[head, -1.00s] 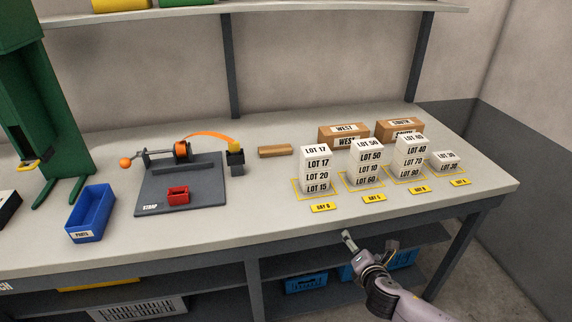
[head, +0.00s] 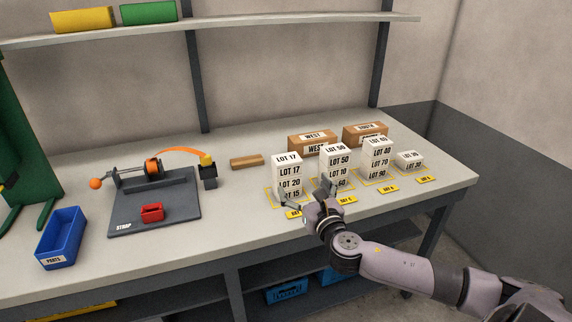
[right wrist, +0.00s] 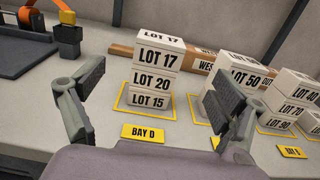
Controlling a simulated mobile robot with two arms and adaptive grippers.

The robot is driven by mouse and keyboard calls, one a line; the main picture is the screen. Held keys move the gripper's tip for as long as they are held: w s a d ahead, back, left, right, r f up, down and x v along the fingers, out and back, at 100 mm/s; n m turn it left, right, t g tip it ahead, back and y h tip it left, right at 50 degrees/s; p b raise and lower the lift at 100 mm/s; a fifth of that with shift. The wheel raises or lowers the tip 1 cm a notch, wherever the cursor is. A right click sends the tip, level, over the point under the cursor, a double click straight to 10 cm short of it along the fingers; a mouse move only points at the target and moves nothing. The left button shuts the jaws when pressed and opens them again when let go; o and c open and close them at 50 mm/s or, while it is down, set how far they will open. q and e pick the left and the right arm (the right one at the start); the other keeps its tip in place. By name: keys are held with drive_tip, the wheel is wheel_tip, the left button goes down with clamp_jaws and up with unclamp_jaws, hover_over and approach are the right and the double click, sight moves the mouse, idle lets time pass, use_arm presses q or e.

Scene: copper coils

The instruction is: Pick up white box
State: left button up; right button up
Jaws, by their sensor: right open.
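White boxes stand stacked on the bench in several columns. The leftmost column, labelled LOT 17 (head: 287,170) on top, then LOT 20 and LOT 15, is also in the right wrist view (right wrist: 157,58). To its right are the LOT 50 column (head: 335,160), the LOT 40 column (head: 376,156) and a low LOT 30 stack (head: 408,160). My right gripper (head: 307,193) is open and empty, in front of the left columns. In the right wrist view its fingers (right wrist: 160,88) are spread, with the LOT 17 column between them in the picture. My left gripper is out of view.
Brown WEST (head: 312,136) and SOUTH (head: 365,130) boxes stand behind the columns. A yellow BAY D tag (right wrist: 143,133) lies in front of the LOT 17 column. A strap station (head: 180,215), a wooden block (head: 246,162) and a blue parts bin (head: 62,238) are to the left.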

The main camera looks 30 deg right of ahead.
approach(286, 158)
drive_tip(key=x, duration=0.4)
drive_tip(key=shift+w+d+f+p, duration=0.1)
drive_tip(key=shift+w+f+p, duration=0.2)
drive_tip(key=shift+w+p, duration=0.05)
drive_tip(key=shift+w+d+r, duration=0.15)
drive_tip(key=shift+w+d, duration=0.05)
drive_tip(key=shift+w, duration=0.3)
drive_tip(key=x, duration=0.4)
drive_tip(key=shift+w, duration=0.15)
drive_tip(key=shift+c, duration=0.4)
drive_tip(key=shift+d, duration=0.1)
drive_tip(key=c, duration=1.3)
drive_tip(key=shift+r+p, duration=0.1)
drive_tip(key=shift+p, duration=0.2)
